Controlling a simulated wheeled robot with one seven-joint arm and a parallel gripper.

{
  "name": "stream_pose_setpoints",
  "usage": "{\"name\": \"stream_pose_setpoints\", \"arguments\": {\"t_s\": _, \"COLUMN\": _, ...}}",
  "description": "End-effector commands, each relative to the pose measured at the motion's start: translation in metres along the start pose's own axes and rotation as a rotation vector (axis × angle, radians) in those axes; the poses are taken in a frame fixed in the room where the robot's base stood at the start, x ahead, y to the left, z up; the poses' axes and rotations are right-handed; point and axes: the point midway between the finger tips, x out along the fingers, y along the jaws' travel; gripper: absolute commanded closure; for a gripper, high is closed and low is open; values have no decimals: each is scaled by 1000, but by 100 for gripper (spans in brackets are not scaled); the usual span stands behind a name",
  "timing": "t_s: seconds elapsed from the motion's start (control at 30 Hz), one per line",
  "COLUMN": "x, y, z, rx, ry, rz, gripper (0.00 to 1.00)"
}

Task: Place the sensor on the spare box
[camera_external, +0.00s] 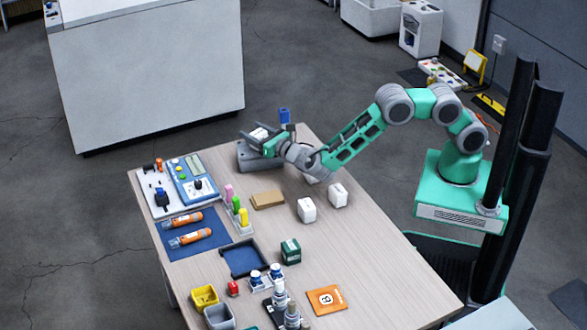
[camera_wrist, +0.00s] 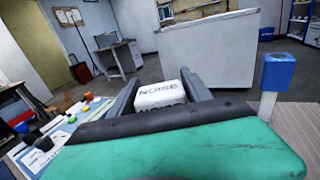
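My gripper (camera_external: 257,137) is at the far end of the table, above a grey block. In the wrist view, a white block with "NOISE" lettering (camera_wrist: 160,95) sits between my gripper's fingers (camera_wrist: 160,93), which appear closed against its sides. I take this block to be the sensor; it shows as a small white patch in the external view (camera_external: 259,133). No box is readable as "spare". Two white boxes stand on the table, one nearer (camera_external: 307,210) and one farther right (camera_external: 338,195); their labels are too small to read.
The grey block (camera_external: 246,157) and a blue-topped post (camera_external: 284,116) are close to my gripper. Bare tabletop lies right of the white boxes.

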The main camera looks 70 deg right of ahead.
Motion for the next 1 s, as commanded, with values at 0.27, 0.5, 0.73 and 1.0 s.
{"name": "stream_pose_setpoints", "arguments": {"t_s": 0.27, "x": 0, "y": 0, "z": 0, "rx": 0, "ry": 0, "rz": 0, "gripper": 28}}
{"name": "stream_pose_setpoints", "arguments": {"t_s": 0.5, "x": -5, "y": 1, "z": 4, "rx": -1, "ry": 1, "rz": 2, "gripper": 28}}
{"name": "stream_pose_setpoints", "arguments": {"t_s": 0.73, "x": -59, "y": 2, "z": 3, "rx": -3, "ry": 2, "rz": 6, "gripper": 28}}
{"name": "stream_pose_setpoints", "arguments": {"t_s": 1.0, "x": -113, "y": 1, "z": 3, "rx": -2, "ry": 1, "rz": 2, "gripper": 28}}
